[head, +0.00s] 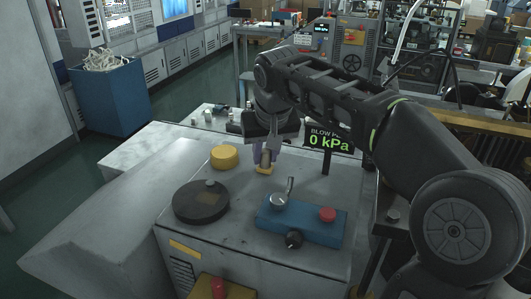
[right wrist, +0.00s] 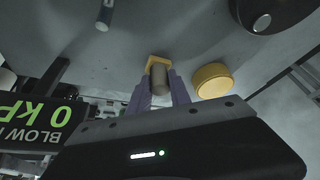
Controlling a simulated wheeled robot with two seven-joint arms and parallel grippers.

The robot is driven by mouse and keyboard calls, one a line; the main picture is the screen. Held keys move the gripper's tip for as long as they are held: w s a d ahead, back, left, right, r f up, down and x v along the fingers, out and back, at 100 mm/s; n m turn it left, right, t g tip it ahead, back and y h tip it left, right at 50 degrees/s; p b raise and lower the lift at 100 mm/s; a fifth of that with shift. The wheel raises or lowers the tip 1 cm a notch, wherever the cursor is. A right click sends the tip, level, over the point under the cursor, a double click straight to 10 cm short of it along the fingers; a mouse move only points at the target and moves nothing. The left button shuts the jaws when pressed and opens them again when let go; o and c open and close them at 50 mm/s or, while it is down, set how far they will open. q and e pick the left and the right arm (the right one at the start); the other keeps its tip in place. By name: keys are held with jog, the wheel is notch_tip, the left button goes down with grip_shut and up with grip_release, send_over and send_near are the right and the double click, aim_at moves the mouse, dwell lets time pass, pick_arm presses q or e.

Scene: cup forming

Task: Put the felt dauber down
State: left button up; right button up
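The felt dauber (head: 265,158) is a short grey-brown cylinder, upright or nearly so over the machine's top. A yellow block-like piece (head: 264,170) shows at its lower end; I cannot tell whether it is part of the dauber or a rest under it. My right gripper (head: 265,153) has its purple fingers on both sides of the dauber. In the right wrist view the dauber (right wrist: 160,78) fills the space between the fingers (right wrist: 159,90), with the yellow piece (right wrist: 157,60) beyond. Whether the lower end touches the surface is unclear. My left gripper is not in view.
A yellow round puck (head: 224,157) lies left of the dauber. A dark round disc with a knob (head: 201,202) is at front left. A blue control box (head: 300,222) with lever and red button stands in front. The "0 kPa" display (head: 329,141) stands close right.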

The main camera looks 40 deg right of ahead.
aim_at(265, 151)
jog(key=o, duration=0.4)
jog(key=shift+r, duration=0.1)
jog(key=b+v, duration=0.1)
jog(key=v, duration=0.3)
jog(key=shift+r+b, duration=0.3)
jog(key=shift+r, duration=0.05)
jog(key=p+v, duration=0.1)
jog(key=v, duration=0.2)
jog(key=shift+p, duration=0.4)
jog(key=shift+s, duration=0.1)
